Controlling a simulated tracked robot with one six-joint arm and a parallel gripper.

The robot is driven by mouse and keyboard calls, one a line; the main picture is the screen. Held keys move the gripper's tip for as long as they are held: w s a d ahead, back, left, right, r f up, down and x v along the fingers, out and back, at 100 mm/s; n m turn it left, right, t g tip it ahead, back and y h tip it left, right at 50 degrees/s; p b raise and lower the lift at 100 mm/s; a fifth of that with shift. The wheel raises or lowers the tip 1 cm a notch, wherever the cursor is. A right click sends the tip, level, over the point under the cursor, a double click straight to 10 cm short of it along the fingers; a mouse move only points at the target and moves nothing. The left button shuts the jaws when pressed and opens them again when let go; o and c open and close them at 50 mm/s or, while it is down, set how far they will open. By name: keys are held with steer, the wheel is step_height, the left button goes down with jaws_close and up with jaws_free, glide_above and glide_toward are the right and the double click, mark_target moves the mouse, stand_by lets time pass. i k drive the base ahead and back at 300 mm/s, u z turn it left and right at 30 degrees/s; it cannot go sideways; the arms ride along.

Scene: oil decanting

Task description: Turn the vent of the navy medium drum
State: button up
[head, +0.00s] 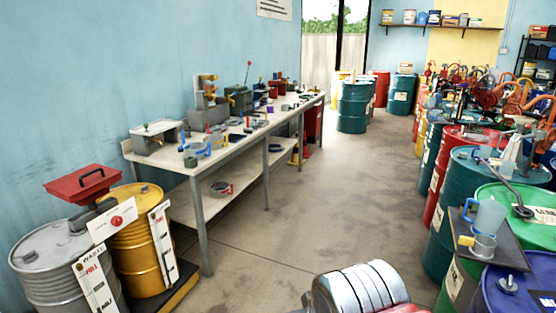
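A navy drum (488,300) stands at the bottom right corner, cut off by the picture's edges. Its size class cannot be judged from this part. A small grey fitting (508,284) with a raised top sits on its lid, and it may be the vent. Part of a white label shows on the lid at the right edge. A grey ringed part of my own arm shows at the bottom middle, left of the navy drum and apart from it. My gripper's fingers are not in view.
Beside the navy drum stand a green drum (488,196) and a dark tray (467,233) with a jug (490,214) and a mug (483,246). Teal and red drums line the right. A cluttered workbench (190,164) runs along the left. The aisle floor (310,220) is clear.

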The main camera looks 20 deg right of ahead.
mark_target(509, 285)
steer(key=z, duration=0.35)
steer(key=i, duration=0.5)
steer(key=z, duration=0.8)
steer(key=i, duration=0.6)
steer(key=z, duration=0.4)
